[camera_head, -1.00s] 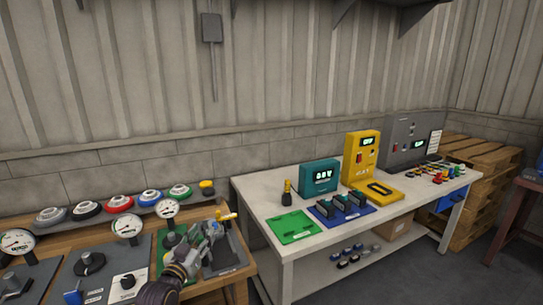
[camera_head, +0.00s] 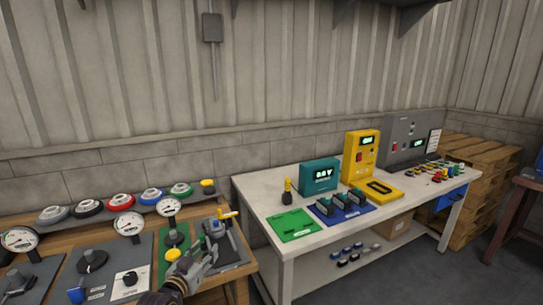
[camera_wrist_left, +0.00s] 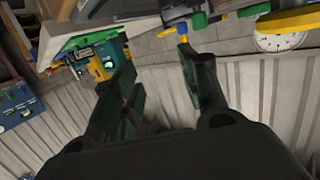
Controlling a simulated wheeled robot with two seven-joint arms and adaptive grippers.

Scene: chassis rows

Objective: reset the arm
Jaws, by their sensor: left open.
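My left gripper (camera_head: 207,258) reaches in from the bottom of the head view, over the front of the wooden bench, beside the green panel. It is open and holds nothing that I can see. In the left wrist view its two dark fingers (camera_wrist_left: 160,75) stand apart with the grey wall between them. My right gripper is in neither view.
The wooden bench (camera_head: 212,293) carries gauges (camera_head: 130,224), knob panels and a row of coloured round buttons (camera_head: 120,200). A white table (camera_head: 262,203) to the right holds a teal meter (camera_head: 319,177), a yellow meter (camera_head: 360,157) and a green mat (camera_head: 293,226).

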